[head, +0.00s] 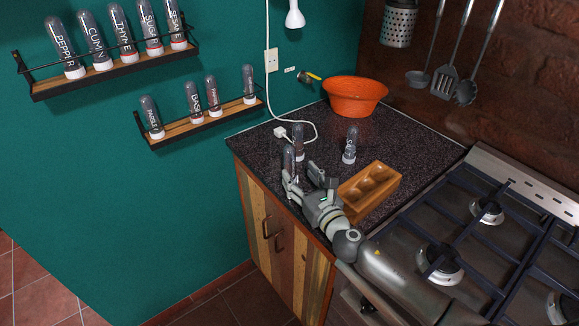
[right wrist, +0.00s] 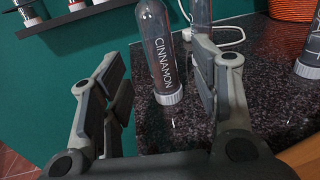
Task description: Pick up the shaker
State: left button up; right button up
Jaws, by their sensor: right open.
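A clear shaker labelled CINNAMON (right wrist: 163,60) with a pale cap at its base stands upright on the dark counter. In the head view this front shaker (head: 289,160) is near the counter's left edge. My right gripper (head: 303,177) is open just in front of it. In the right wrist view the shaker shows between the two spread fingers, beyond them, with no clear contact. A second shaker (head: 299,140) stands close behind it, partly seen in the right wrist view (right wrist: 201,14). A third shaker (head: 349,146) stands to the right. My left gripper is not in view.
A wooden block with round hollows (head: 385,187) lies right of my right gripper. An orange bowl (head: 354,96) and a white plug with cord (head: 281,132) are farther back. The stove (head: 470,250) is at right. Two wall racks (head: 120,74) hold several shakers.

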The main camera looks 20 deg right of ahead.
aim_at(292, 165)
jog(key=w, duration=0.4)
jog(key=w+a, duration=0.1)
jog(key=w, duration=0.1)
jog(key=shift+w, duration=0.35)
jog(key=c, duration=1.1)
jog(key=shift+r, duration=0.2)
